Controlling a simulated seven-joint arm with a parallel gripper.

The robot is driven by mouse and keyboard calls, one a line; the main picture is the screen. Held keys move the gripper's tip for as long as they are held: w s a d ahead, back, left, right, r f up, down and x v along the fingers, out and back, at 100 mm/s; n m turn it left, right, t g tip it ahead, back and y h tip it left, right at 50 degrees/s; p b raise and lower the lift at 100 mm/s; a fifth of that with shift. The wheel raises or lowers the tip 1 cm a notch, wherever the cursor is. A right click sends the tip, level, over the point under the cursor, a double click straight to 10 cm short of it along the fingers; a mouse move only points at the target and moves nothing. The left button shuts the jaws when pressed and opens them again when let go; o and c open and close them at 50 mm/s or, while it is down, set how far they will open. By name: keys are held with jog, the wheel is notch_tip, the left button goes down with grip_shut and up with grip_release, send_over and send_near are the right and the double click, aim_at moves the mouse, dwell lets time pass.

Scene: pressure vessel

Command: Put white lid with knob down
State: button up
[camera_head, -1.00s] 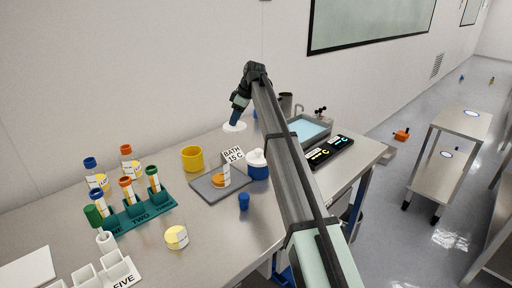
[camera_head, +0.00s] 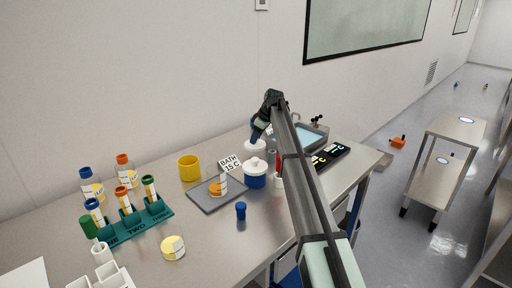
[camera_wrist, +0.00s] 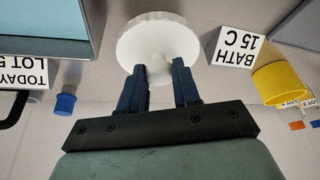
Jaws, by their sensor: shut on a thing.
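The white lid with knob (camera_head: 254,147) is under my gripper (camera_head: 256,137), towards the back of the steel bench. In the wrist view the lid (camera_wrist: 158,36) is a round white disc, and my gripper (camera_wrist: 160,82) is shut on its knob. The lid looks roughly level. I cannot tell whether it touches the bench or hangs just above it. A blue jar with a white knobbed top (camera_head: 255,178) stands in front of the lid in the head view.
The BATH 15 C sign (camera_head: 230,164), yellow cup (camera_head: 189,168) and grey tray (camera_head: 209,200) are left of the lid. The water bath (camera_head: 311,138) and black display panel (camera_head: 330,155) are right. A blue cap (camera_head: 240,210) stands in front. My arm hides some bench.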

aim_at(256, 145)
jog(key=shift+f, duration=2.2)
jog(key=shift+f, duration=0.15)
jog(key=o, duration=1)
jog(key=v, duration=1.2)
